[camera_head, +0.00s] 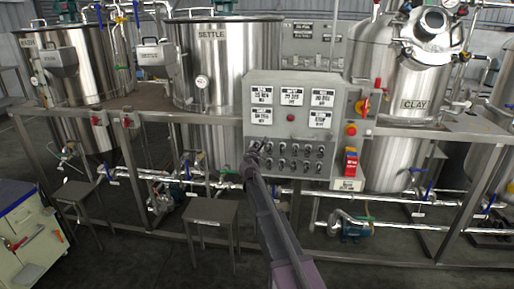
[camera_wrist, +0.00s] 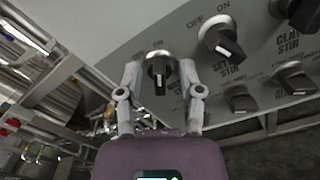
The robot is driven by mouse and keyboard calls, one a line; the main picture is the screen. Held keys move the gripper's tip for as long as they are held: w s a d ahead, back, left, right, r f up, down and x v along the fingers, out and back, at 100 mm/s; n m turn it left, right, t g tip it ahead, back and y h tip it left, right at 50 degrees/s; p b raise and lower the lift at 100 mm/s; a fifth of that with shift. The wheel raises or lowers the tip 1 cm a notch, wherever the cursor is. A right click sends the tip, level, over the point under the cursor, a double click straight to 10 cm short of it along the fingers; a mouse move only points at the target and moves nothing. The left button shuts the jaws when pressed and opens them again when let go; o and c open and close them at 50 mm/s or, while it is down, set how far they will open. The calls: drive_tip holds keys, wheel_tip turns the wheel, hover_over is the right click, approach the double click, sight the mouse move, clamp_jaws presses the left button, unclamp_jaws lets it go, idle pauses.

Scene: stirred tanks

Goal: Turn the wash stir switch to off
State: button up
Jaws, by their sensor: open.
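In the wrist view, a black rotary switch (camera_wrist: 159,73) with a pale pointer line sits at the left end of the panel's upper row. Its line runs nearly straight up and down in the picture. Its label is too faint to read, but it is beside the settle stir switch (camera_wrist: 222,43). My gripper (camera_wrist: 160,82) is open, with one finger on each side of the leftmost switch; I cannot tell whether they touch it. In the head view, my gripper (camera_head: 254,150) is at the left end of the switch rows and hides that switch.
The clay stir switch (camera_wrist: 300,12) and lower-row switches (camera_wrist: 238,99) are close on the right. The grey control panel (camera_head: 258,89) carries a red button (camera_head: 290,118). Steel tanks stand behind; a small table (camera_head: 212,211) stands below left.

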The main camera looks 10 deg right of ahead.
clamp_jaws()
drive_tip(key=shift+n, duration=0.3)
drive_tip(key=n, duration=0.5)
drive_tip(key=shift+n, duration=0.4)
drive_tip(key=n, duration=0.5)
drive_tip(key=shift+n, duration=0.3)
idle(0.4)
